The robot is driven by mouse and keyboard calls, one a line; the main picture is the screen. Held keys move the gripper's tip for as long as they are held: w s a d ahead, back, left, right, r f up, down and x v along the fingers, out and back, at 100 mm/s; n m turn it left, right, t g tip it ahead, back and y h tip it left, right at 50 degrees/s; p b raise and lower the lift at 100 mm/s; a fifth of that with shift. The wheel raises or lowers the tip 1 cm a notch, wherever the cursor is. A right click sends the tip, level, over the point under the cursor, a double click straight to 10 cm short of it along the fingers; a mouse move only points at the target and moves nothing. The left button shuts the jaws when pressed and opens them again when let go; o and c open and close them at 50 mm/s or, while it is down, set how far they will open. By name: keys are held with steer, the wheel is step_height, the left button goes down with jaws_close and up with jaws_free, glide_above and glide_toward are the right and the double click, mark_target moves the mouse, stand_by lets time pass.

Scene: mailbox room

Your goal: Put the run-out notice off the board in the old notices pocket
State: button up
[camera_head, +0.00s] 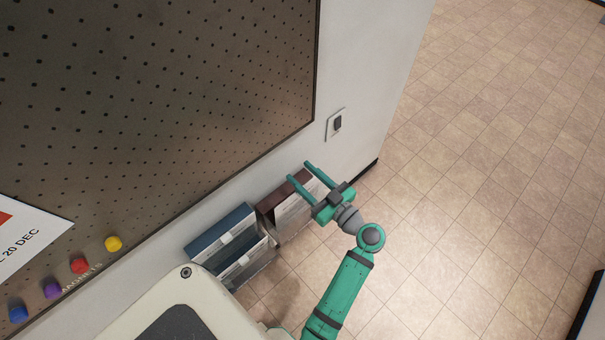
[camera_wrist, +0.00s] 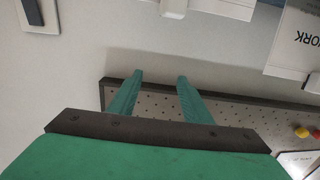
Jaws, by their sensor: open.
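A white notice (camera_head: 28,240) with a red patch and the printed words "20 DEC" hangs at the lower left of the pegboard (camera_head: 170,80), cut off by the picture edge. Two wall pockets are below the board: a blue one (camera_head: 218,230) and a brown one (camera_head: 268,207). Their labels are unreadable in the head view, so I cannot tell which is for old notices. My gripper (camera_head: 298,172) is open and empty, near the wall over the brown pocket. In the wrist view its fingers (camera_wrist: 160,78) show apart with nothing between them.
Yellow (camera_head: 113,243), red (camera_head: 79,265), purple (camera_head: 52,289) and blue (camera_head: 18,313) magnets sit along the board's lower edge. A switch (camera_head: 337,123) is on the wall right of the board. A label part reading "ORK" (camera_wrist: 305,40) shows in the wrist view.

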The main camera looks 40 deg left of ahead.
steer(key=d, duration=1)
steer(key=shift+s, duration=0.4)
steer(key=shift+d, duration=0.1)
